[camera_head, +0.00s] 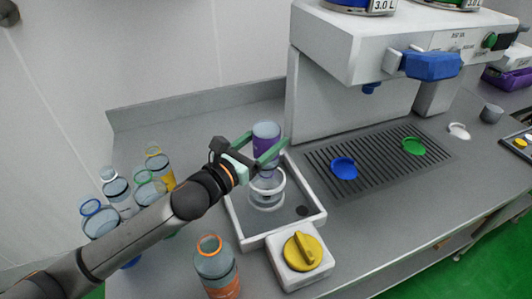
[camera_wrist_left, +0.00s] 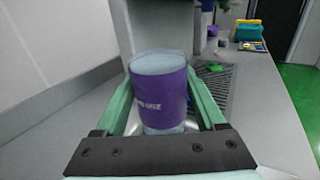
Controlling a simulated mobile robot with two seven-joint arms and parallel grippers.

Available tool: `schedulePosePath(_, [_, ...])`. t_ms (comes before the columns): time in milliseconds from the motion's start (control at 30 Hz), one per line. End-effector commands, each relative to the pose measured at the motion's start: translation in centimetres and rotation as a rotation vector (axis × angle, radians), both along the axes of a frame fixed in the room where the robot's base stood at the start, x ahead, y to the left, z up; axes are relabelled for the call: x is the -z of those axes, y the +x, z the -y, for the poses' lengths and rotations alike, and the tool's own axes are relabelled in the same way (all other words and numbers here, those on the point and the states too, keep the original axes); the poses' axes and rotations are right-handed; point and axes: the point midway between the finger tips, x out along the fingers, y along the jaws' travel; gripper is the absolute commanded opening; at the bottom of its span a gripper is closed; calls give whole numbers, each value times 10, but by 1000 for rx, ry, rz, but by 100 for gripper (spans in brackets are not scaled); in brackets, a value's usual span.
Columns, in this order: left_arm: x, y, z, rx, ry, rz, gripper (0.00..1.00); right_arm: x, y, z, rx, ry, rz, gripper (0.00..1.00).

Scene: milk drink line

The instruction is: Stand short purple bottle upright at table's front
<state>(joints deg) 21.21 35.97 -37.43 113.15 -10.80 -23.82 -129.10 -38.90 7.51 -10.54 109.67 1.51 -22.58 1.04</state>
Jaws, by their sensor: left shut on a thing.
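The short purple bottle (camera_head: 266,130) has a purple band and a pale, see-through body. My left gripper (camera_head: 262,148) is shut on it, with one green finger on each side. In the left wrist view the bottle (camera_wrist_left: 160,98) stands between the fingers of the gripper (camera_wrist_left: 164,108), its broad end up and no neck ring showing on top, so it looks upside down. It is above a clear round fixture (camera_head: 267,190) in a white-rimmed basin (camera_head: 236,215); whether they touch is unclear. My right gripper is not in view.
Several bottles with coloured neck rings (camera_head: 116,186) stand at the left, partly behind my arm. An orange-ringed bottle (camera_head: 213,262) stands at the front, beside a yellow knob (camera_head: 304,252).

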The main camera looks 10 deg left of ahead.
Motion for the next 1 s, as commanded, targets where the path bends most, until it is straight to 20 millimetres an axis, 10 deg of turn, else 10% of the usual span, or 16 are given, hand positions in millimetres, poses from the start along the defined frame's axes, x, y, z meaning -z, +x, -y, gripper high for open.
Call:
schedulePosePath(333, [-56, 0, 0, 0, 0, -1, 20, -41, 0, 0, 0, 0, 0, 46])
schedulePosePath(1000, [-129, 0, 0, 1, 0, 4, 20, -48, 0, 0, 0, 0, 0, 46])
